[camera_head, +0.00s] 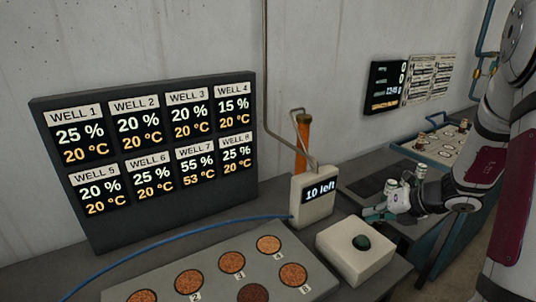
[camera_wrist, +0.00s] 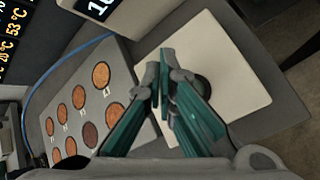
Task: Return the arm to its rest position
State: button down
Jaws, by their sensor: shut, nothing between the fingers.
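My gripper (camera_head: 374,213) is shut and empty. In the head view it is at the right, above and slightly right of the pale box (camera_head: 345,262) with a dark green button (camera_head: 361,242). In the wrist view the green fingers of my gripper (camera_wrist: 163,65) are together in front of the same pale box (camera_wrist: 228,60). They partly hide its dark button (camera_wrist: 203,88). My arm comes down from the upper right of the head view.
A grey tray (camera_head: 215,257) with several round grain-filled wells lies on the bench. A "10 left" counter (camera_head: 314,200) stands behind the button box. A display of well readings (camera_head: 150,160) leans at the back left. A blue cable (camera_head: 160,246) crosses the bench. Another tray (camera_head: 440,150) is farther right.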

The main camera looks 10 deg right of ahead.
jog(key=s+a+r+n+g, duration=0.1)
jog(key=s+a+r+n, duration=0.1)
jog(key=a+r+n, duration=0.3)
jog(key=s+a+r+n+g+y, duration=0.1)
jog(key=s+a+r+n, duration=0.2)
jog(key=a+n, duration=0.35)
jog(key=s+a+r+n+g, duration=0.1)
jog(key=s+a+r+n, duration=0.1)
jog(key=a+r+n, duration=0.35)
jog(key=s+a+r+n+h, duration=0.1)
jog(key=s+r+n+h, duration=0.1)
jog(key=s+n, duration=0.6)
jog(key=s+a+r+n+h, duration=0.2)
jog(key=s+n, duration=0.7)
jog(key=n, duration=0.5)
jog(key=shift+a+r+n+h, duration=0.3)
jog(key=shift+r+n+h, duration=0.15)
jog(key=shift+r, duration=0.35)
dwell(0.7)
